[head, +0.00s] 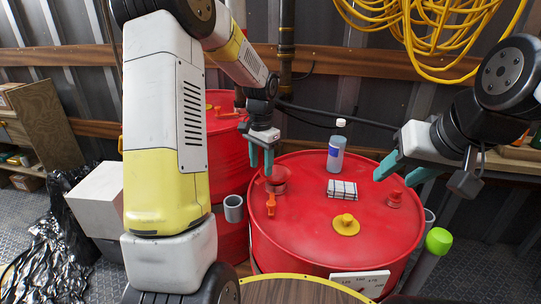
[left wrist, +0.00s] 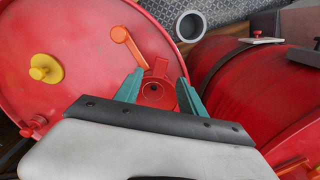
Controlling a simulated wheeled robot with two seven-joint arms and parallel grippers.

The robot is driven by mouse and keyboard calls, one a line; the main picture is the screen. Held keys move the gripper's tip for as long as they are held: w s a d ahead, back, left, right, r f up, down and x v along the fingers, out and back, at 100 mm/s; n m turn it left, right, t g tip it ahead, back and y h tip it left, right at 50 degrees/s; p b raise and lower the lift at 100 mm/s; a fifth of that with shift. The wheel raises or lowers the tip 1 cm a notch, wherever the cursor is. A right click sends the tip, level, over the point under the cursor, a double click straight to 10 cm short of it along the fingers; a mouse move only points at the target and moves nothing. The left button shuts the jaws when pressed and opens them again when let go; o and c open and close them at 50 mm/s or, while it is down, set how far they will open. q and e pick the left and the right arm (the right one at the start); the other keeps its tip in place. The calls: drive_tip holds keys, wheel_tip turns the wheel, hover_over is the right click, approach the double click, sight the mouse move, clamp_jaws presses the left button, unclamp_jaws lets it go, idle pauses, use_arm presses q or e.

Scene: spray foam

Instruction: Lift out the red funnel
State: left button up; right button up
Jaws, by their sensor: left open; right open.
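The red funnel (head: 279,177) stands on the left part of the red drum's lid (head: 310,240). My left gripper (head: 261,168) is open, pointing down at the funnel. In the left wrist view, the funnel (left wrist: 154,90) with its dark hole lies between the two teal fingers of my left gripper (left wrist: 159,92). I cannot tell whether the fingers touch it. An orange lever (head: 271,204) is beside the funnel; it also shows in the left wrist view (left wrist: 127,47). My right gripper (head: 393,180) is open and empty above the lid's right side.
On the lid are a blue-grey can (head: 336,154), a checkered cloth (head: 342,190), a yellow plug (head: 346,224) and a red fitting (head: 394,198). A grey cup (head: 233,208) is left of the drum. Another red drum (head: 225,150) stands behind. A green-capped tube (head: 438,241) is at right.

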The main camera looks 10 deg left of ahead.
sight(261, 180)
use_arm(q)
wheel_tip(261, 180, down, 7)
drive_tip(key=shift+f, duration=0.1)
idle(0.3)
clamp_jaws()
drive_tip(key=shift+r, duration=1.55)
